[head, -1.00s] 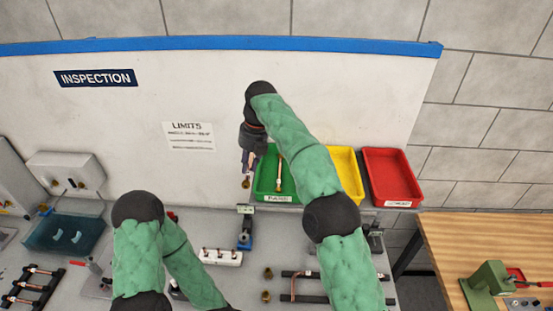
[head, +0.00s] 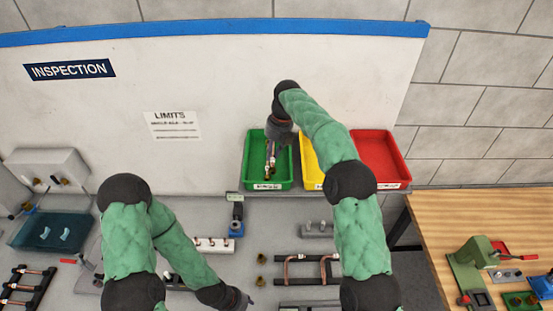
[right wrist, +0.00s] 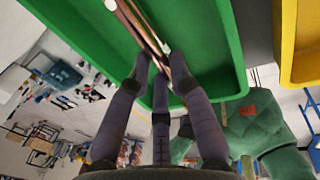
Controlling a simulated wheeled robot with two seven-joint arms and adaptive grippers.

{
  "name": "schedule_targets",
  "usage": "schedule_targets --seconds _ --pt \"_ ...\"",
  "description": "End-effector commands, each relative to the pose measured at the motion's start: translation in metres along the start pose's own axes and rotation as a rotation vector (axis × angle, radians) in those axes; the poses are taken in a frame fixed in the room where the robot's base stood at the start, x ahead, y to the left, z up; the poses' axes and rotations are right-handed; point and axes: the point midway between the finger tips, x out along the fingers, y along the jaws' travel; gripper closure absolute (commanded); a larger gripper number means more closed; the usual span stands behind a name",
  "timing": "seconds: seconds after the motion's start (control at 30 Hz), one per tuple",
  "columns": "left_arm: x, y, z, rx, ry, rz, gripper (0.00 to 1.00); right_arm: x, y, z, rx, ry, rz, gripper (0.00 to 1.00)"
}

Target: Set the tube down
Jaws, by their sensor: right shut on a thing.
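My right gripper (head: 271,150) is over the green bin (head: 286,165), pointing down into it. In the right wrist view its fingers (right wrist: 160,75) are closed on a copper tube (right wrist: 178,68), which extends up the picture over the green bin floor (right wrist: 207,45). The held tube also shows below the fingers in the head view (head: 269,172). A second slim tube with a pale end lies close beside it in the wrist view, so the two partly overlap. I cannot tell whether the held tube touches the bin. My left gripper (head: 238,299) is low in the head view, its fingers unclear.
A yellow bin (head: 311,172) and a red bin (head: 379,158) stand to the right of the green one. Fittings (head: 262,258), a dark rack with a bent copper tube (head: 309,281) and a blue device (head: 236,214) sit on the grey bench in front.

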Motion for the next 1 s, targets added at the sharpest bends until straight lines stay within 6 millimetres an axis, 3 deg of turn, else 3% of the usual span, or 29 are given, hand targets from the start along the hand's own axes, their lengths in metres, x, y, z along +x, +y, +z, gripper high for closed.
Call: schedule_targets --seconds 0.27,0.5,0.9,0.93,1.0 --pt "-0.006 0.002 0.000 0.000 0.000 0.000 0.62 0.016 -0.018 0.007 0.001 0.002 -0.001 1.00" --pt "-0.018 0.006 0.001 0.000 0.000 0.000 0.62 0.041 -0.023 0.007 0.000 0.000 -0.001 1.00" --pt "-0.016 0.006 0.001 0.000 0.000 0.000 0.62 0.049 -0.024 0.007 0.000 -0.001 0.000 1.00" --pt "-0.016 0.006 0.001 0.000 0.000 0.000 0.62 0.048 -0.024 0.007 0.000 0.000 0.000 0.71" --pt "-0.016 0.006 0.001 0.000 0.000 0.000 0.62 0.048 -0.024 0.007 0.000 0.000 0.000 0.69"
